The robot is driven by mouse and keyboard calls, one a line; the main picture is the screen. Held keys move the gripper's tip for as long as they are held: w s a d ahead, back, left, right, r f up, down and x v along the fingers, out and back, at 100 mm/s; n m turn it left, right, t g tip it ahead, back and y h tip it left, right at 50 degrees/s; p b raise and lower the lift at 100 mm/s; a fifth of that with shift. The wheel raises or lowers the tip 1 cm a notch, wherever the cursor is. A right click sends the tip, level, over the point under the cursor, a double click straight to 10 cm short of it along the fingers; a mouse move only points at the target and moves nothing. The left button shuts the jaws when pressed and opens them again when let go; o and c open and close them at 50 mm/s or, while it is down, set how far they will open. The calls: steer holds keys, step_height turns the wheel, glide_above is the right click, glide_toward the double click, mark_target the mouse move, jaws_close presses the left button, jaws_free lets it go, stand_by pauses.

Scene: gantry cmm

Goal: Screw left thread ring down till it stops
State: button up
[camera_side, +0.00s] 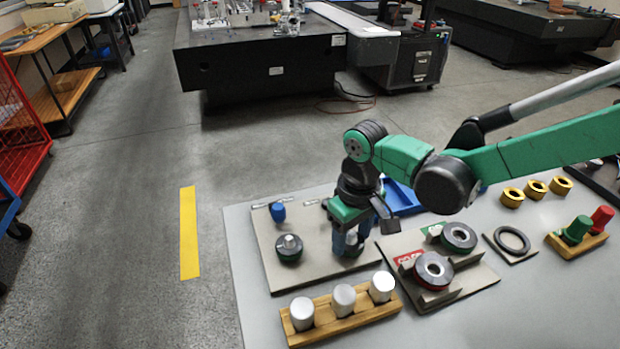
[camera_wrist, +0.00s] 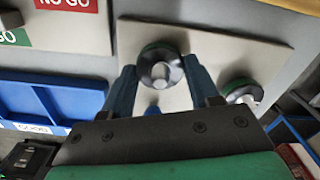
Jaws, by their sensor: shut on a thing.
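My gripper (camera_side: 348,243) points down over the right part of a beige plate (camera_side: 262,232). In the wrist view its two blue fingers (camera_wrist: 162,72) close from both sides on a dark thread ring (camera_wrist: 147,55) with a green edge. A silver threaded plug shows through the middle of this ring, so the ring sits around it. In the side view the fingers mostly hide this ring. A second dark ring (camera_side: 289,251) with a silver plug top stands apart to the left on the plate; it also shows at right in the wrist view (camera_wrist: 243,91). How far down the held ring sits cannot be told.
A blue knob (camera_side: 278,212) stands on the plate. A wooden rack (camera_side: 322,325) with three silver cylinders is in front. The GO/NO GO stand (camera_side: 478,277) with two rings is close at right. A blue tray (camera_side: 403,198) lies behind the gripper.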

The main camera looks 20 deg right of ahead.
steer(key=m, duration=0.4)
stand_by(1.3)
steer(key=o, duration=1.3)
steer(key=shift+c, duration=0.2)
steer(key=shift+r, duration=2.85)
